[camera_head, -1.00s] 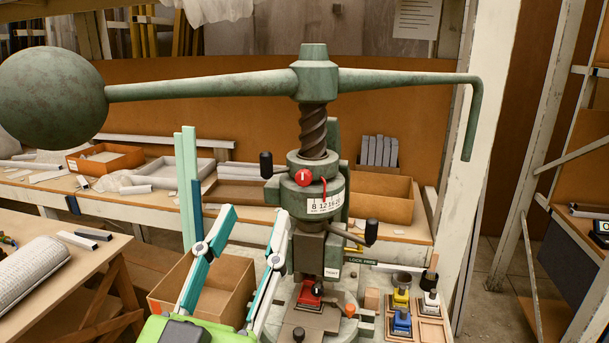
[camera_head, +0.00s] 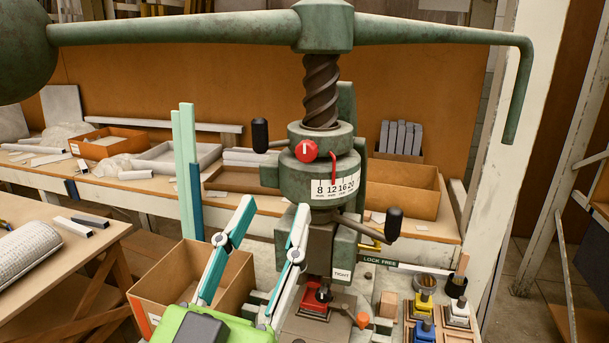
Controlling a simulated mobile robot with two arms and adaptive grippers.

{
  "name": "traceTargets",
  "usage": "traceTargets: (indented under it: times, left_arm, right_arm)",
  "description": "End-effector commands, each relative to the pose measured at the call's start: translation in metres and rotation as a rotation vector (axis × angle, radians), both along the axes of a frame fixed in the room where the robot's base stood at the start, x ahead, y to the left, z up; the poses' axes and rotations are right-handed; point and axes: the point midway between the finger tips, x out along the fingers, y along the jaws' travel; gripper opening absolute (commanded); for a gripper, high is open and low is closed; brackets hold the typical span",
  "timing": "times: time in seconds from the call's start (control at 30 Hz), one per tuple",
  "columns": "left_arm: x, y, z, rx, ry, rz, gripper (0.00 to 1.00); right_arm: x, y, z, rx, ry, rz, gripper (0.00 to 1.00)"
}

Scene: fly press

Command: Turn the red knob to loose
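The red knob (camera_head: 306,150) sits on the front of the green press collar (camera_head: 318,172). Its white mark points upward. A red pointer (camera_head: 333,167) hangs beside it over a white scale (camera_head: 335,188) with numbers from 8 to 20. A small plate reading TIGHT (camera_head: 342,274) is on the lower press head. My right gripper (camera_head: 272,206), with a green body and teal and white fingers, comes up from the bottom. Its fingers are apart with nothing between them. They are below and left of the knob, not touching it. My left gripper is out of view.
Black-tipped handles (camera_head: 260,136) and (camera_head: 393,224) stick out from the press on both sides. A long lever (camera_head: 440,33) crosses above. A red block (camera_head: 317,296) sits under the press head. A cardboard box (camera_head: 190,280) stands behind the gripper. Coloured blocks (camera_head: 424,305) stand at lower right.

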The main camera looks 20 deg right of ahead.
Motion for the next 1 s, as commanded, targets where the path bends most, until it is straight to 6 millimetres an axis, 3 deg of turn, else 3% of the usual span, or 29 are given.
traceTargets:
  times: [0.1, 0.23, 0.37, 0.8, 1.0]
  left_arm:
    - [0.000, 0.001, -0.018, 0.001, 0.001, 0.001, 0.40]
    - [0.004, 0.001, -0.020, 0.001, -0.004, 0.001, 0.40]
    - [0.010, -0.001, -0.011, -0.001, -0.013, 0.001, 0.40]
    - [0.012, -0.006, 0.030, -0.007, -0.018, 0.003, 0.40]
    - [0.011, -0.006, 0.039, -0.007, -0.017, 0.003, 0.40]
  right_arm:
    - [0.000, 0.000, -0.018, 0.000, 0.000, 0.000, 0.37]
    - [0.002, -0.001, -0.020, 0.000, -0.001, -0.001, 0.37]
    - [0.011, -0.008, -0.012, -0.003, -0.001, -0.003, 0.37]
    - [0.079, -0.055, 0.025, -0.006, -0.002, -0.006, 0.37]
    - [0.099, -0.068, 0.032, -0.004, -0.001, -0.002, 0.37]
